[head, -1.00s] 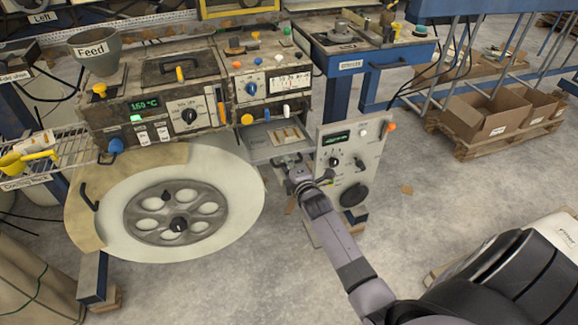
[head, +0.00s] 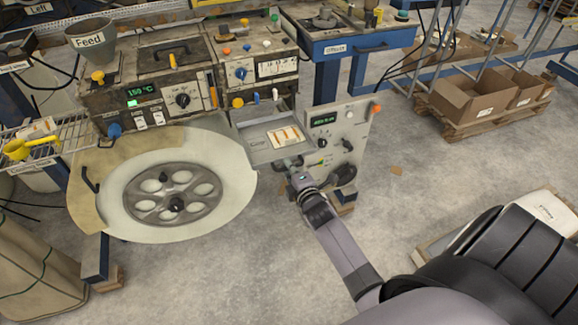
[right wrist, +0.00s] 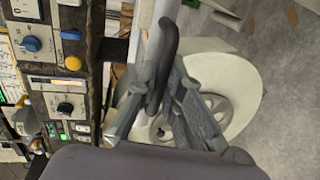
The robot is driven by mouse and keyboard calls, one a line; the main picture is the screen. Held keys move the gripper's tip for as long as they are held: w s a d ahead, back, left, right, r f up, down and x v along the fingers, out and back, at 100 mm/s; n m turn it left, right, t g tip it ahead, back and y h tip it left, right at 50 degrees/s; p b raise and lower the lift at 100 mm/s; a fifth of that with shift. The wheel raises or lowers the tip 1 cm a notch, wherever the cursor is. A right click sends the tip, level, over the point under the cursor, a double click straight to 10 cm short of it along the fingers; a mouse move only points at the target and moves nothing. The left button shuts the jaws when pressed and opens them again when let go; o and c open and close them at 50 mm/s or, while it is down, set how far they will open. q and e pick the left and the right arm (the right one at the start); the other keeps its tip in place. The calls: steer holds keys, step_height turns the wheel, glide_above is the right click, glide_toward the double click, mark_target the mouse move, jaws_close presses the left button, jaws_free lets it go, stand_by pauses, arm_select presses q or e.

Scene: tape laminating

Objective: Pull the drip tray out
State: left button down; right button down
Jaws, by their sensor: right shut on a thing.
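The drip tray (head: 258,154) is a shallow grey metal tray under the right part of the laminating machine (head: 168,88). It sticks out toward me, with a pale item with orange-brown strips lying in it. My right gripper (head: 288,166) is at the tray's front edge. In the right wrist view, its two fingers (right wrist: 160,98) are closed around a dark curved handle (right wrist: 164,52) on the tray's pale front. The fingertips are partly hidden behind the handle in that view. My left gripper is out of view.
A grey control panel (head: 350,118) with knobs stands close to the right of the tray. A large white reel (head: 236,190) with a grey hub is to its left. Cardboard boxes (head: 470,98) sit on a pallet at the right. The floor in front is mostly clear.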

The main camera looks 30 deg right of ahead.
steer(key=c, duration=1.7)
jaws_free()
steer(key=v, duration=1.2)
steer(key=shift+f, duration=0.1)
steer(key=s+a+f+m+g+y, duration=0.1)
steer(key=s+a+f+m+g, duration=0.15)
steer(key=f, duration=0.65)
steer(key=s+a+f+m+g+y, duration=0.1)
steer(key=s+a+f+m+g, duration=0.2)
steer(key=f, duration=0.5)
steer(key=s+a+f+m+g+y, duration=0.15)
steer(key=s+f, duration=0.25)
steer(key=f, duration=0.5)
steer(key=s+a+f+m+g, duration=0.1)
steer(key=s+f+m+g, duration=0.1)
steer(key=s+f, duration=0.3)
steer(key=s+a+f+m+g, duration=0.1)
steer(key=s+f, duration=0.5)
steer(key=s, duration=0.8)
steer(key=s+a+f+m+g, duration=0.1)
steer(key=s+f+m+g, duration=0.2)
steer(key=s+f, duration=0.3)
steer(key=shift+s+a+f+g, duration=0.1)
steer(key=shift+s+g, duration=0.2)
steer(key=shift+s, duration=0.55)
steer(key=shift+s+a+f+g, duration=0.15)
steer(key=shift+s+g, duration=0.15)
steer(key=shift+s, duration=0.6)
